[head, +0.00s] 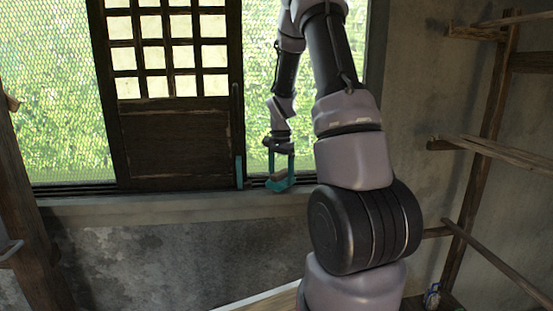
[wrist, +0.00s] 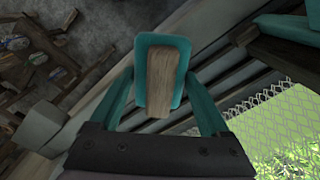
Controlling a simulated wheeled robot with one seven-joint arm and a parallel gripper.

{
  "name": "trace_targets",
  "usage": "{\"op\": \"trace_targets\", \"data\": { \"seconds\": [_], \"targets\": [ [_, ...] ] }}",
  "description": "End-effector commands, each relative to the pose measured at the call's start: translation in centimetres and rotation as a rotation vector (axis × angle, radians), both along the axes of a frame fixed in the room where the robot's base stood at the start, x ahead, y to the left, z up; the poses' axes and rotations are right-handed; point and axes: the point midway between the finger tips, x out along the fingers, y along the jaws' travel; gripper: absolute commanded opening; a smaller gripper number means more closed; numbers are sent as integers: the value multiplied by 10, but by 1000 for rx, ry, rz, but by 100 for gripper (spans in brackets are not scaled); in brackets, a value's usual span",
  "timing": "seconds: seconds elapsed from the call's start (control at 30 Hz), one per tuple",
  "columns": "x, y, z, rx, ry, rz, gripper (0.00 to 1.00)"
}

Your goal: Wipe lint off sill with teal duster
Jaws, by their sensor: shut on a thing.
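My gripper (head: 281,178) is low at the window, over the sill (head: 190,205), to the right of the dark sliding panel. Its two teal fingers are shut on the duster, which has a teal body (wrist: 163,42) and a wooden part (wrist: 162,82) that shows between the fingers in the wrist view. In the head view the duster is small and partly hidden by the fingers. It is at sill height, and I cannot tell whether it touches the sill. I cannot make out any lint.
The dark wooden panel (head: 178,145) has a teal piece (head: 240,171) on its right edge, close to my gripper. Wire mesh (head: 60,100) fills the window. Wooden rails (head: 490,152) stand at the right wall. The sill left of the gripper looks clear.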

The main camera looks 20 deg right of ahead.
Motion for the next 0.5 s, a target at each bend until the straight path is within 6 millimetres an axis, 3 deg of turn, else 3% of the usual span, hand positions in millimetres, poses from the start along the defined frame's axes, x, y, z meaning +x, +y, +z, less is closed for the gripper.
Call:
{"op": "trace_targets", "data": {
  "seconds": [0.5],
  "targets": [
    [-3,-4,50,0,-4,-1,20]
  ]
}}
